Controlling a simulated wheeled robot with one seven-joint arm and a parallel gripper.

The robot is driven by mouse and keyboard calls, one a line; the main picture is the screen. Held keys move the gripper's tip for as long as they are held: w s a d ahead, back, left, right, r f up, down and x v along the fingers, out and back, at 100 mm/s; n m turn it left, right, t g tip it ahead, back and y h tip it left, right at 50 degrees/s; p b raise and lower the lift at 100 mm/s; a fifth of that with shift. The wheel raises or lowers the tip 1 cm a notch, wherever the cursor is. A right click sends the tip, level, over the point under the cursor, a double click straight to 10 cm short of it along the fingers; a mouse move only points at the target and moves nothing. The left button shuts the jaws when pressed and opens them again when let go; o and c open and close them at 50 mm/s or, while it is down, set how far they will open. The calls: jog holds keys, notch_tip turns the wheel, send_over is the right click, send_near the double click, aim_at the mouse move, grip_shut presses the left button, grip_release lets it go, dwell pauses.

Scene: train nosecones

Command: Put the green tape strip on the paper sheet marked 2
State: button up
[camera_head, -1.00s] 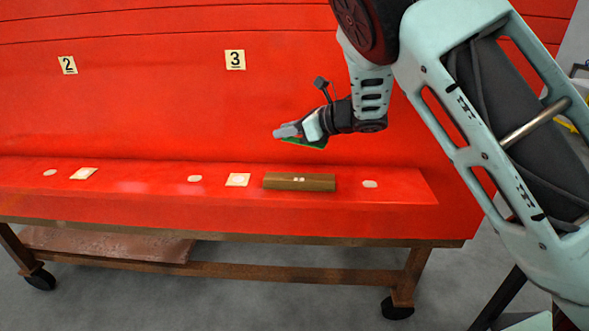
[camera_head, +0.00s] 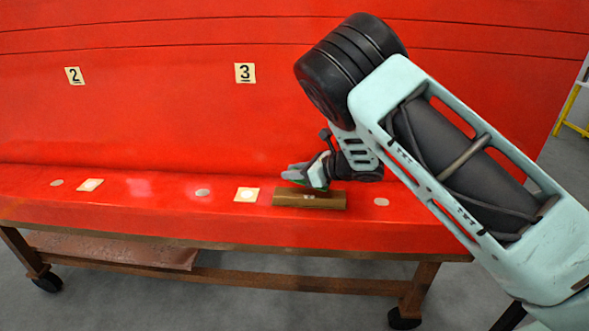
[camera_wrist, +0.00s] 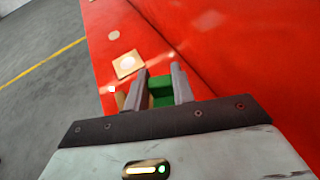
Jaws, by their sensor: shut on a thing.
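My gripper (camera_head: 293,173) is shut on the green tape strip (camera_head: 316,187), low over the red ledge and just above or against the brown block. In the wrist view the green strip (camera_wrist: 161,91) shows between the two fingers (camera_wrist: 160,74); much of it is hidden. A small plate marked 2 (camera_head: 74,76) is on the red wall at the left. Below it a cream paper sheet (camera_head: 89,185) with a white spot lies on the ledge, far left of my gripper.
A plate marked 3 (camera_head: 245,72) is on the wall, above a second cream sheet (camera_head: 246,194). That sheet also shows in the wrist view (camera_wrist: 127,64). A brown block (camera_head: 309,202) lies right of it. Pale round spots (camera_head: 202,192) dot the ledge. The ledge is clear between the sheets.

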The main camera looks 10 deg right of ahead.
jog(key=shift+f+b, duration=0.5)
jog(key=shift+b, duration=0.05)
jog(key=o, duration=1)
jog(key=shift+c, duration=0.2)
jog(key=shift+r, duration=0.15)
